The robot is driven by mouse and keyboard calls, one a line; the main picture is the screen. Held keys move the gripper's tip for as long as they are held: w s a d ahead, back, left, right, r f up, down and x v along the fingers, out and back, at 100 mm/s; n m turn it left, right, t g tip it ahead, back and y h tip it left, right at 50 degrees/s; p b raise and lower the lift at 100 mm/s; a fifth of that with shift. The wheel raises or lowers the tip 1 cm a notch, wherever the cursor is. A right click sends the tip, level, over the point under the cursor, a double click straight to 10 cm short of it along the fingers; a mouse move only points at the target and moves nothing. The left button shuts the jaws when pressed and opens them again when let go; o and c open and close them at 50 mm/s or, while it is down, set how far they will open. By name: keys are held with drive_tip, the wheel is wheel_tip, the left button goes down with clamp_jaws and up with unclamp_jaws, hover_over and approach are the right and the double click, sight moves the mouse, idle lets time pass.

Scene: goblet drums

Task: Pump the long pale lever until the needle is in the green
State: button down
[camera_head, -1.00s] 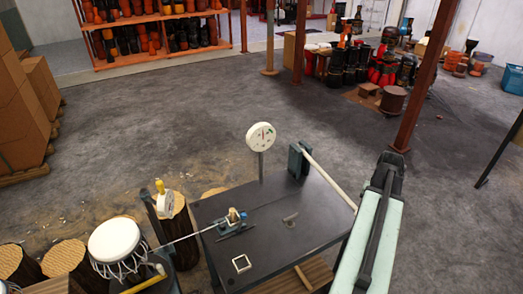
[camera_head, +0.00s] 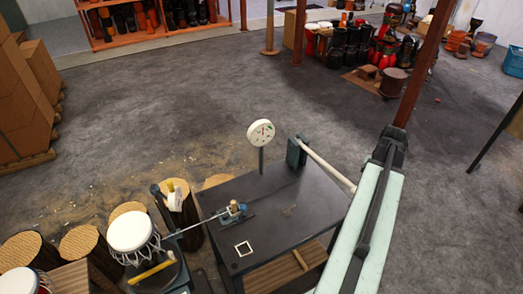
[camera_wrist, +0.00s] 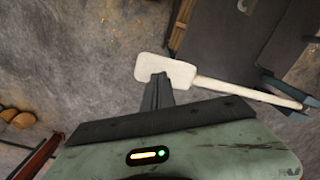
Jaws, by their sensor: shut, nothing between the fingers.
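The long pale lever (camera_head: 325,168) runs from a dark bracket (camera_head: 297,152) on the bench down to the right, past the bench's edge. In the wrist view, its wide flat end (camera_wrist: 180,72) and thinner shaft (camera_wrist: 250,93) show. My gripper (camera_wrist: 158,78) is shut and empty, and its tips overlap the flat end in that view. I cannot tell whether they touch it. In the head view, my arm hides the gripper. The round white gauge (camera_head: 261,133) stands on a post behind the bench. It has red and green marks; its needle is too small to read.
The dark bench (camera_head: 290,205) carries a small clamp with a cord (camera_head: 232,211) and a square frame (camera_head: 243,248). A white-topped drum (camera_head: 130,232) and log stools (camera_head: 80,241) stand at the left. A brown post (camera_head: 413,90) rises behind my arm.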

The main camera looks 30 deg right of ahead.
idle(0.3)
wheel_tip(320, 180, down, 19)
drive_tip(key=b, duration=1.9)
wheel_tip(320, 180, up, 20)
drive_tip(key=p, duration=1.9)
drive_tip(key=shift+s+f+p, duration=0.15)
drive_tip(key=shift+f+p, duration=0.05)
drive_tip(key=shift+p, duration=0.1)
drive_tip(key=shift+f, duration=0.25)
drive_tip(key=shift+b, duration=0.3)
